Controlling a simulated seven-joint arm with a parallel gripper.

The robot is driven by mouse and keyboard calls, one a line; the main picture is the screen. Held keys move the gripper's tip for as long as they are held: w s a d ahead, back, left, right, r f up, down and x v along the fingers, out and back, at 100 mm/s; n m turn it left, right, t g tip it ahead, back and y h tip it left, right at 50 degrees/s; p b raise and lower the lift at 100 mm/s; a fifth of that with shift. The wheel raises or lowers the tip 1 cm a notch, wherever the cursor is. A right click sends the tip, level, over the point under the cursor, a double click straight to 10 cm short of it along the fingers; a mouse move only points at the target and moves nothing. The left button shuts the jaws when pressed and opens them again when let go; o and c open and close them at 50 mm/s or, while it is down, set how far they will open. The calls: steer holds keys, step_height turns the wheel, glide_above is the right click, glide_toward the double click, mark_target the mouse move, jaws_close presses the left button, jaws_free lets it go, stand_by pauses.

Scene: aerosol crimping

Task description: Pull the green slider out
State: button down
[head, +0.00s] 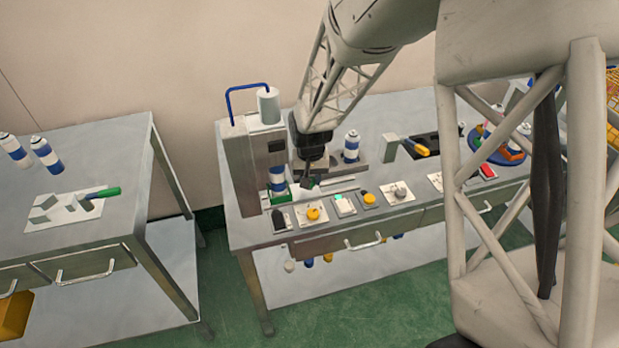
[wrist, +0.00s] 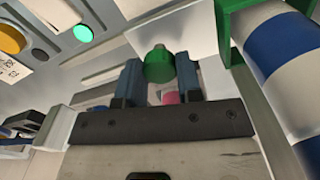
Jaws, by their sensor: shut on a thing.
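The green slider (head: 279,196) sits at the foot of the crimping machine (head: 239,165). A blue-and-white can (head: 277,178) stands at it. In the wrist view the slider's green bracket (wrist: 229,25) is beside the can (wrist: 280,50), at the upper right. A round green knob (wrist: 159,62) is between the two blue-grey fingers of my gripper (wrist: 159,76), which is shut on it. In the head view my gripper (head: 311,178) points down just right of the can; its fingertips are small there and the knob cannot be made out.
A row of buttons and switches, including a yellow one (head: 313,214), lines the table's front edge. Another can (head: 351,146) stands behind my gripper to the right. A yellow-handled tool (head: 421,149) lies farther right. A second table (head: 95,225) is at the left.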

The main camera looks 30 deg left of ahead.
steer(key=shift+w+d, duration=4.3)
steer(key=shift+w, duration=0.05)
steer(key=c, duration=1.1)
jaws_free()
steer(key=shift+w+d, duration=0.1)
steer(key=shift+d, duration=0.05)
steer(key=o, duration=0.3)
steer(key=shift+r, duration=0.15)
steer(key=shift+r, duration=3.8)
